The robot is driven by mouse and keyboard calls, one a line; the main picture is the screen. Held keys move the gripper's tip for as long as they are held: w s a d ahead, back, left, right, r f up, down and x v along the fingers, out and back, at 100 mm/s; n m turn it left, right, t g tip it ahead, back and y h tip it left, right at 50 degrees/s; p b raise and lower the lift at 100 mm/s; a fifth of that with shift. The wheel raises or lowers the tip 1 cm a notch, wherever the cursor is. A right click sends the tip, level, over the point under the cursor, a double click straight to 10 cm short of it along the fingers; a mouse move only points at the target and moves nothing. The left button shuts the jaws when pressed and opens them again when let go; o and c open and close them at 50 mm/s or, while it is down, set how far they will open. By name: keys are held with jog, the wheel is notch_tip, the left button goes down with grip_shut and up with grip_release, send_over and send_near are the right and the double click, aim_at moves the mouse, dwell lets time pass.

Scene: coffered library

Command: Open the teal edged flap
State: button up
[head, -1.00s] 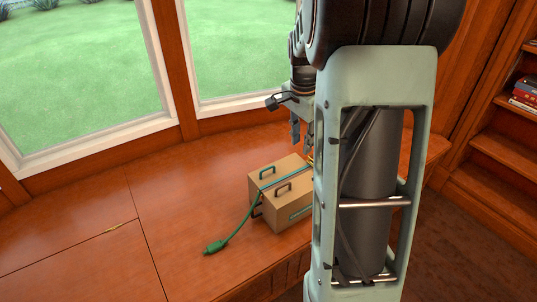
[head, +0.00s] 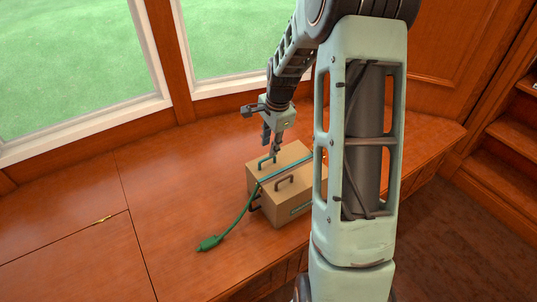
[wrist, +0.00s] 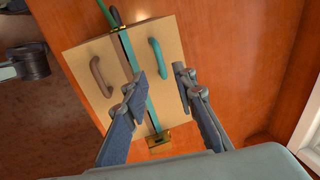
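A tan box (head: 290,213) stands on the wooden window seat, its top split into two closed flaps. The flap (wrist: 169,30) with the teal edge strip (wrist: 136,62) carries a teal handle (wrist: 157,58), which also shows in the head view (head: 264,162). The other flap (wrist: 76,62) has a brown handle (wrist: 101,77). My gripper (wrist: 159,74) is open and empty. Its fingers appear on either side of the teal handle's lower end in the wrist view. In the head view my gripper (head: 271,148) is just above the teal handle; contact cannot be told.
A green cord (head: 238,212) runs from the box's seam to a plug (head: 208,243) on the seat. A brass clasp (wrist: 158,138) sits at the seam's end. Windows stand behind; shelves (head: 510,150) are at right.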

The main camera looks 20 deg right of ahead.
aim_at(268, 158)
jog(key=f, duration=0.2)
jog(key=w+f, duration=0.1)
jog(key=f, duration=0.2)
jog(key=shift+a+f, duration=0.1)
jog(key=shift+f, duration=0.1)
grip_shut()
